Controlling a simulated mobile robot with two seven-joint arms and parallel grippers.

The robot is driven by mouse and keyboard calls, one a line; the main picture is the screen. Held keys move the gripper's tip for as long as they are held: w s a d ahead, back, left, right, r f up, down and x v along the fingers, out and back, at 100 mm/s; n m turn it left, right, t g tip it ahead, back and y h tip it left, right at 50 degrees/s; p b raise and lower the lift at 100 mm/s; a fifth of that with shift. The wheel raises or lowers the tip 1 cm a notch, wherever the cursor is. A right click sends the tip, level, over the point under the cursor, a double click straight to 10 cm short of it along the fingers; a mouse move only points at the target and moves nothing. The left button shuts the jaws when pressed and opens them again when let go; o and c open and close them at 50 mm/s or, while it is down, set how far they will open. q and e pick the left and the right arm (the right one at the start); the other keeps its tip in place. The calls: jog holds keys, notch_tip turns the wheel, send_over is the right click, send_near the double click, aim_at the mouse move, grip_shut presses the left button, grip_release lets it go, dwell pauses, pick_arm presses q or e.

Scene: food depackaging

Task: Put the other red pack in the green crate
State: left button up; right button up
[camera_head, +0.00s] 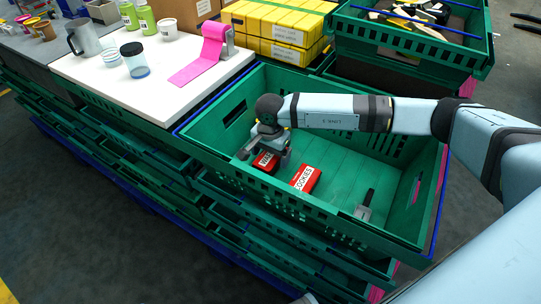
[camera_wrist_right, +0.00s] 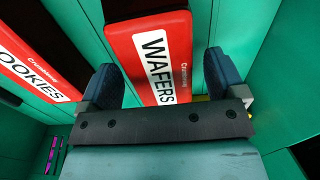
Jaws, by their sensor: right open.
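A red pack labelled WAFERS (camera_head: 264,162) lies inside the green crate (camera_head: 330,232), near its left end. My right gripper (camera_head: 264,153) is down in the crate at this pack. In the right wrist view the WAFERS pack (camera_wrist_right: 150,45) lies between the two open fingers of my right gripper (camera_wrist_right: 160,82), with a gap on each side. A second red pack, labelled COOKIES (camera_head: 306,179), lies in the same crate to the right. It also shows at the left of the right wrist view (camera_wrist_right: 35,65). My left gripper is not in view.
A dark and grey tool-like object (camera_head: 364,208) lies in the crate's right part. Yellow boxes (camera_head: 275,30) and another green crate (camera_head: 410,45) are behind.

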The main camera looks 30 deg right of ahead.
aim_at(271, 155)
notch_tip(271, 155, up, 11)
jog(key=p, duration=0.1)
dwell(0.6)
